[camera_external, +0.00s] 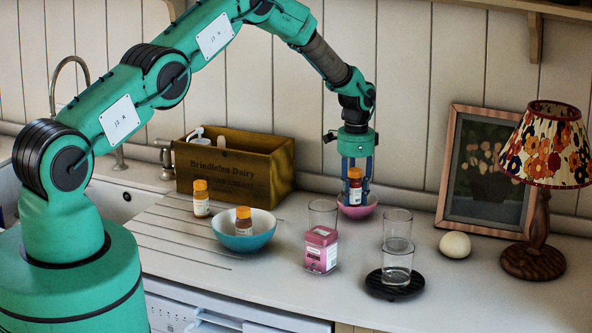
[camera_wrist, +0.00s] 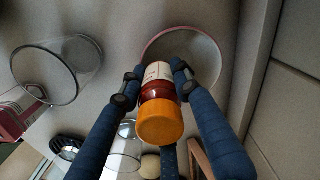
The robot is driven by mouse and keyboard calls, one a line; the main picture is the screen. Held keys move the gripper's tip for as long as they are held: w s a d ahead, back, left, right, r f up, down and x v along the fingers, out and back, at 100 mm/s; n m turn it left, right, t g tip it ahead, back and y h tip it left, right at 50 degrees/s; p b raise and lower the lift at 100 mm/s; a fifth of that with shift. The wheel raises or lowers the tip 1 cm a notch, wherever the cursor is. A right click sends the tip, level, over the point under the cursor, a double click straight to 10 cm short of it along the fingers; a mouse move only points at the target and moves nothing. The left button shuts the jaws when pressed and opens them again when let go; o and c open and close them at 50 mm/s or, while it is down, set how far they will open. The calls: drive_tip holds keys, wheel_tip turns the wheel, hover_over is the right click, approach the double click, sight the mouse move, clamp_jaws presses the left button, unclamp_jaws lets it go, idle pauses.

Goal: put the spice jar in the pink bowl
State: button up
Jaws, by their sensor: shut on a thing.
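My gripper (camera_external: 356,186) is shut on a spice jar (camera_external: 354,180) with an orange cap and a dark red body with a pale label. The jar is upright between the fingers, above or just inside the pink bowl (camera_external: 358,211); I cannot tell if it touches the bowl. In the wrist view the jar (camera_wrist: 160,110) sits between the two blue fingers, with the bowl's rim (camera_wrist: 216,62) behind it.
A teal bowl (camera_external: 262,236) holds another orange-capped jar (camera_external: 243,222); a similar jar (camera_external: 201,200) stands beside it. Glasses (camera_external: 398,255), a pink container (camera_external: 321,250) and an egg-like object (camera_external: 455,245) stand nearby. A wooden crate (camera_external: 265,165), picture frame (camera_external: 515,210) and lamp (camera_external: 541,220) stand behind.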

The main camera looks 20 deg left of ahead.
sight(354, 169)
drive_tip(key=shift+f, duration=0.35)
drive_tip(key=shift+f, duration=0.1)
drive_tip(key=o, duration=1.2)
drive_tip(key=shift+r, duration=0.2)
drive_tip(key=shift+w+r+p, duration=0.1)
drive_tip(key=shift+r+p, duration=0.2)
drive_tip(key=shift+r, duration=0.5)
wheel_tip(354, 169, up, 11)
drive_tip(key=shift+r+b, duration=0.2)
drive_tip(key=shift+b, duration=0.8)
